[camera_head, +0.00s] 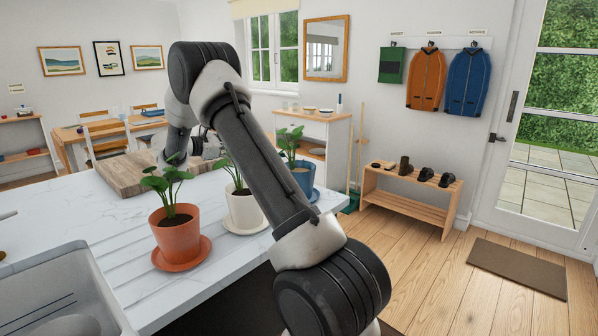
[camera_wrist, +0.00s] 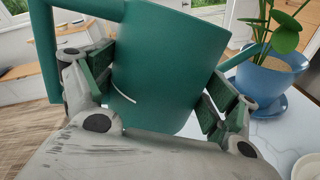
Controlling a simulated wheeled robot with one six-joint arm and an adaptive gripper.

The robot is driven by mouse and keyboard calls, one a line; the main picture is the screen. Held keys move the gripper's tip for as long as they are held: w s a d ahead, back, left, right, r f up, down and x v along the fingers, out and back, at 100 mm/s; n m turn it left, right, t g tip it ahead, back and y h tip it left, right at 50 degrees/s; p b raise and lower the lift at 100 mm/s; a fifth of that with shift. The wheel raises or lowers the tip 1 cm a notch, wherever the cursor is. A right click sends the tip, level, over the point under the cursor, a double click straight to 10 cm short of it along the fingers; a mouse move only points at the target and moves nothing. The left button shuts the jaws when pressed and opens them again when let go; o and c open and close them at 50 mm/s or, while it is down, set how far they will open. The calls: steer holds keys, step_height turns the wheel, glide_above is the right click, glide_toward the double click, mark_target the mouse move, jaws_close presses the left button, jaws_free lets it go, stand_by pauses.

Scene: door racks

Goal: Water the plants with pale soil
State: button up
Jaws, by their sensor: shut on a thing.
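My gripper (camera_wrist: 157,95) is shut on a green watering can (camera_wrist: 170,50), seen close up in the wrist view. The can is hidden in the head view, where my arm covers much of the counter. A blue pot (camera_wrist: 268,82) with pale tan soil (camera_wrist: 284,62) and a leafy plant stands to the right of the can; it also shows in the head view (camera_head: 303,178). In the head view, a terracotta pot (camera_head: 175,238) with dark soil stands nearest. Each pot is on a saucer.
The white counter (camera_head: 120,235) carries the pots, with a wooden board (camera_head: 125,175) at its far end. A sink (camera_head: 60,290) is at the lower left. A shoe bench (camera_head: 410,190) and a door mat (camera_head: 517,266) are beyond, with open floor between.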

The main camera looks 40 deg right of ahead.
steer(key=shift+s+d+r+m+p, duration=0.15)
steer(key=shift+s+r+m+p, duration=0.2)
steer(key=shift+r+p, duration=0.3)
stand_by(1.1)
steer(key=w+f+n, duration=0.1)
steer(key=f, duration=0.1)
steer(key=w+f+n+h, duration=0.1)
steer(key=f, duration=0.1)
steer(key=w+a+f+n, duration=0.1)
steer(key=f, duration=0.1)
steer(key=shift+w+f+n+g, duration=0.2)
steer(key=shift+f+n+g, duration=0.05)
steer(key=shift+g, duration=0.15)
steer(key=f+b, duration=0.1)
steer(key=f+n+b, duration=0.1)
steer(key=b, duration=0.1)
steer(key=shift+w+h, duration=0.3)
steer(key=shift+h, duration=0.1)
step_height(320, 180, up, 6)
steer(key=shift+f, duration=0.1)
steer(key=shift+a, duration=0.1)
